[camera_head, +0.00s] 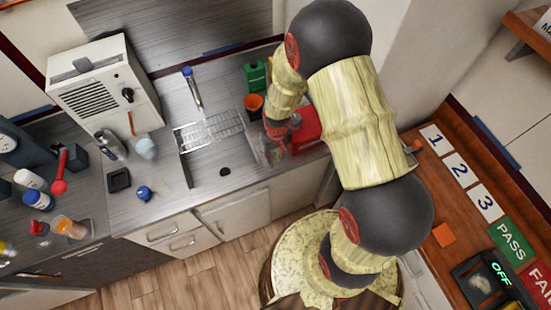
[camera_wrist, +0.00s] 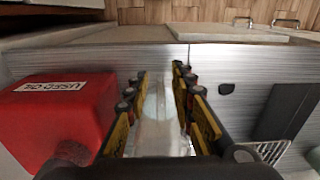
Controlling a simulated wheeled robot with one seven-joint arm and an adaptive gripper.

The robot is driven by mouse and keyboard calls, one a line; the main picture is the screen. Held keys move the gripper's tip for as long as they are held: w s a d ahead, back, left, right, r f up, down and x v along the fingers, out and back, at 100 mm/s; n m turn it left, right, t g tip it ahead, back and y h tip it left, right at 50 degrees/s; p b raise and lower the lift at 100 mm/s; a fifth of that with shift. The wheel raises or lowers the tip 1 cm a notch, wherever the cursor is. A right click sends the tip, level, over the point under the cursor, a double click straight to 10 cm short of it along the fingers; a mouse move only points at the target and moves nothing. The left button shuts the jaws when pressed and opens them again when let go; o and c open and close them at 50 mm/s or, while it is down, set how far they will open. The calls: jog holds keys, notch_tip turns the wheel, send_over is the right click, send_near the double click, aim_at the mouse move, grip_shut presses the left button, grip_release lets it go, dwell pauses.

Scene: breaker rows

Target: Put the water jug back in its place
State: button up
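A clear, see-through vessel, which looks like the water jug (camera_wrist: 160,125), stands between the two fingers of my gripper (camera_wrist: 160,72) in the wrist view. The fingers lie along both its sides, but whether they press on it is not clear. In the head view the jug (camera_head: 262,152) shows faintly at the counter's front, left of a red box, partly hidden by my arm. My gripper (camera_head: 276,140) is small and mostly covered there. Whether the jug touches the counter is hard to tell.
A red box (camera_wrist: 55,110) labelled "USED OIL" stands close to the left finger in the wrist view. Bottles and a grey-white appliance (camera_head: 105,90) stand farther left. The counter's front edge is close.

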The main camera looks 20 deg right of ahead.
notch_tip(320, 180, up, 10)
jog(key=shift+s+d+p, duration=0.1)
jog(key=shift+s+p, duration=0.05)
jog(key=shift+p, duration=0.15)
jog(key=s+a+r+t, duration=0.15)
jog(key=s+r, duration=0.25)
jog(key=r, duration=0.9)
jog(key=s+r+t, duration=0.2)
jog(key=s+r, duration=0.1)
jog(key=r, duration=0.9)
jog(key=s+r+t, duration=0.2)
jog(key=s+r, duration=0.4)
jog(key=s, duration=0.2)
jog(key=shift+s+a+r, duration=0.15)
jog(key=shift+a+r, duration=0.1)
jog(key=shift+r, duration=0.05)
